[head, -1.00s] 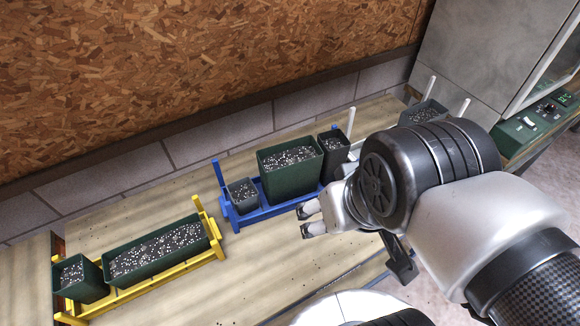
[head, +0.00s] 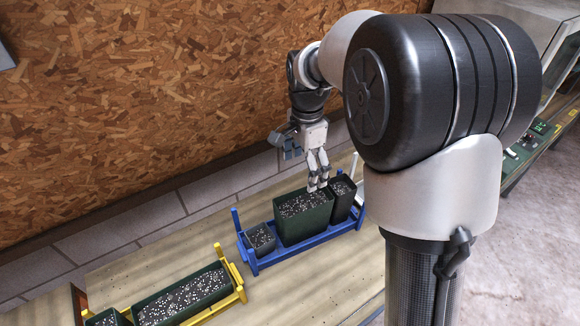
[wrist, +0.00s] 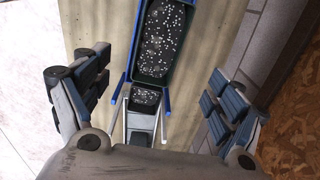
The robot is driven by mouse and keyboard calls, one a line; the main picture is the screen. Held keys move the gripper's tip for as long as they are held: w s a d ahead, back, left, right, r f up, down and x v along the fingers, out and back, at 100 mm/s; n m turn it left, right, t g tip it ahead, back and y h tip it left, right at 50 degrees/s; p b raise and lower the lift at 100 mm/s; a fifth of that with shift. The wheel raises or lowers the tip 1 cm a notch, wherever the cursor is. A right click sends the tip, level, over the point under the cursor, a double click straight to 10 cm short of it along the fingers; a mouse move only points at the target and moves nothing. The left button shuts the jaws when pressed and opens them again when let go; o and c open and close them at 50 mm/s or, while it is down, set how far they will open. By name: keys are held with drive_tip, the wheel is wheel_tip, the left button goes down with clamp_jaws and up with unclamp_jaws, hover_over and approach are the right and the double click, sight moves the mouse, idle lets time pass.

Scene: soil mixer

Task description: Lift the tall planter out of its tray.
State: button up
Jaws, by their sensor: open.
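The tall, narrow dark planter (head: 343,203) stands upright at the right end of the blue tray (head: 285,255), filled with white-speckled soil. It also shows in the wrist view, as a dark soil-filled square (wrist: 148,96). A large green planter (head: 303,222) stands beside it in the same tray, and it fills the upper middle of the wrist view (wrist: 163,45). My gripper (head: 317,186) points down above the green planter's right part, near the tall planter. It is open and empty, its fingers (wrist: 155,84) wide apart.
A small grey planter (head: 261,238) stands at the blue tray's left end. A yellow tray (head: 238,288) with a long green planter (head: 190,296) is at the lower left. The chipboard wall (head: 150,110) rises close behind. Bare bench (head: 315,288) lies in front.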

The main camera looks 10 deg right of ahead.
sight(303, 205)
drive_tip(key=f+b, duration=0.1)
drive_tip(key=f, duration=0.5)
drive_tip(key=f+b, duration=0.2)
drive_tip(key=f, duration=0.4)
drive_tip(key=shift+w+f, duration=0.2)
drive_tip(key=shift+f, duration=0.15)
drive_tip(key=f+b, duration=0.1)
drive_tip(key=f, duration=0.4)
drive_tip(key=shift+s+d+f+b, duration=0.1)
drive_tip(key=shift+d+f+b, duration=0.1)
drive_tip(key=shift+b, duration=0.2)
drive_tip(key=shift+r, duration=0.1)
drive_tip(key=shift+c, duration=0.3)
drive_tip(key=c, duration=1.5)
